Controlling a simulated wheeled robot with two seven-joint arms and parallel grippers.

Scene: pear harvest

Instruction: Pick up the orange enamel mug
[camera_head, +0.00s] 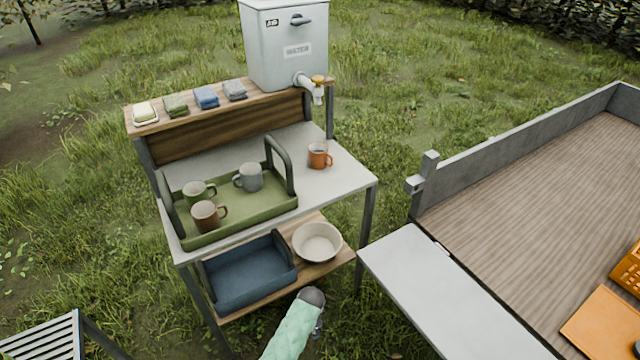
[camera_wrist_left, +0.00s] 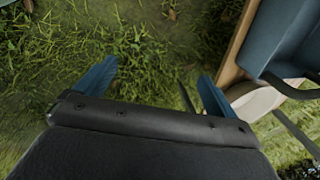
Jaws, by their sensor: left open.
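The orange enamel mug (camera_head: 319,156) stands upright on the right part of the grey table top (camera_head: 345,178), outside the green tray, with its handle toward the right. My green-sleeved arm (camera_head: 292,328) reaches in from the bottom, low in front of the table and well below the mug. In the left wrist view my left gripper (camera_wrist_left: 155,72) shows two blue fingers spread apart with only grass between them. The mug is not in that view. My right gripper is not in view.
A green tray (camera_head: 240,231) holds several other mugs. A white water container (camera_head: 285,45) with a tap (camera_head: 316,92) stands behind. Below are a blue tray (camera_head: 248,275) and a cream bowl (camera_head: 318,241), the bowl also in the left wrist view (camera_wrist_left: 255,101). A cart bed (camera_head: 540,190) stands right.

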